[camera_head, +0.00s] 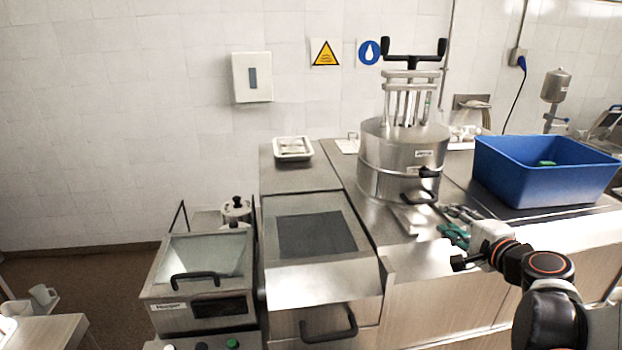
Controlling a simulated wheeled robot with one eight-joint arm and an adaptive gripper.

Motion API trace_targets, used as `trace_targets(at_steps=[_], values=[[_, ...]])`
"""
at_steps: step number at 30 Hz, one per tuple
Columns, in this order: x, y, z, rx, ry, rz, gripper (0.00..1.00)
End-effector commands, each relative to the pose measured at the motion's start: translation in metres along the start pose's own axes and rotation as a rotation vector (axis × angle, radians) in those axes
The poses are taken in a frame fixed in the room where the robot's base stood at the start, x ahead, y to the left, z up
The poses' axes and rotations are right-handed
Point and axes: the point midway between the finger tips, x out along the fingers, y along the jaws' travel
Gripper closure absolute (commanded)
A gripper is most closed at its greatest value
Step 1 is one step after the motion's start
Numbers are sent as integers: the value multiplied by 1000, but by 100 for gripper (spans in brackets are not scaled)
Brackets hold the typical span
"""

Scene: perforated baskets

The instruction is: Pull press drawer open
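The press (402,165) is a steel cylinder on the counter, with posts and a black T-shaped handle on top. Low on its front is a black curved handle (418,197), above a flat steel part (414,220) that looks like the drawer or spout. I cannot tell how far it is pulled out. My gripper (463,240) is to the right and in front of the press, apart from the black handle. Its fingers blend with green and grey items behind, so their opening is unclear.
A blue basket (545,185) stands on the counter to the right. Green-handled tools (455,234) lie near my gripper. A steel unit with a black handle (328,325) and a lidded machine (200,280) stand left. A white tray (293,148) sits at the back.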

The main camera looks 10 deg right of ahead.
Motion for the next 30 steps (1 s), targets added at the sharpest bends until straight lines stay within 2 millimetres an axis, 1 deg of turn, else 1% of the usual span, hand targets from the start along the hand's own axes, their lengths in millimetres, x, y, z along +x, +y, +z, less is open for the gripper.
trace_targets(at_steps=[2, 5, 8, 21, 25, 30], values=[[1, 2, -2, -9, 4, 3, 69], [10, 1, -2, -9, 3, 3, 69], [24, 1, -1, -8, 1, 2, 69], [102, 1, -1, -8, 1, 2, 69], [120, 0, -1, -7, 2, 2, 69], [133, 1, -2, -7, 3, 2, 69]])
